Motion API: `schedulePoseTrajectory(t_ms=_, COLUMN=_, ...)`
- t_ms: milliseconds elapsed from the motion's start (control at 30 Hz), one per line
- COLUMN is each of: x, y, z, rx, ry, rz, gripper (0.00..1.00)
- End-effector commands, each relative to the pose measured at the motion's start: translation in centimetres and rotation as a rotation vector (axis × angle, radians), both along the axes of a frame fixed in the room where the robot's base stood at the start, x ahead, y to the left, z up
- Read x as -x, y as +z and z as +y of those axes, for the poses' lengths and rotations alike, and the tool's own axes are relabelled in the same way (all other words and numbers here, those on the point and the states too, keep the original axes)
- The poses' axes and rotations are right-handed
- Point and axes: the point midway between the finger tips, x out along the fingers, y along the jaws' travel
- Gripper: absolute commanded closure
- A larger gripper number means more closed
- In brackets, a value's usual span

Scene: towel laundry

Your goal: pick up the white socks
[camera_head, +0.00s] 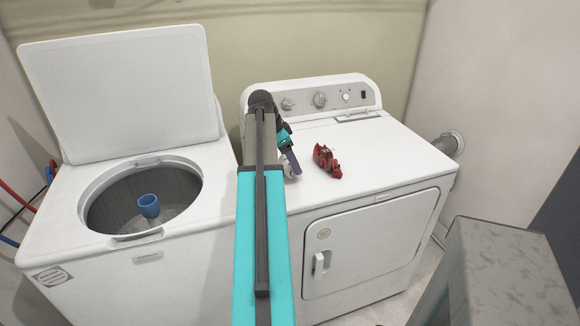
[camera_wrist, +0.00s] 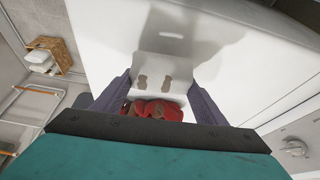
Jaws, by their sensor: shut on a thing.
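The white socks (camera_wrist: 163,68), a pale bundle with two grey-brown patches, are between the two fingers of my gripper (camera_wrist: 160,82) in the wrist view. The fingers are shut on them, one on each side. In the head view my gripper (camera_head: 292,163) is over the dryer top, left of the red bundle, and a bit of white shows beside its finger. My arm hides part of that area. I cannot tell whether the socks still touch the dryer top.
A red and dark bundle (camera_head: 326,160) lies on the dryer (camera_head: 375,150); red cloth (camera_wrist: 158,109) also shows near the gripper's base in the wrist view. The open washer (camera_head: 190,245) at left holds a blue cup-like part (camera_head: 148,205). A wicker basket (camera_wrist: 66,58) with white cloth stands below.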

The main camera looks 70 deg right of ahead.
Motion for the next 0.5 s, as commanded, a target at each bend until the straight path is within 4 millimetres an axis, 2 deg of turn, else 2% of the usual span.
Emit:
schedulePoseTrajectory(t_ms=233, x=0.0, y=1.9, z=-0.1, rx=0.002, ry=0.000, rz=-0.001, gripper=0.56)
schedulePoseTrajectory(t_ms=500, x=1.4, y=1.8, z=2.3, rx=0.000, ry=-0.001, rz=0.000, gripper=0.56)
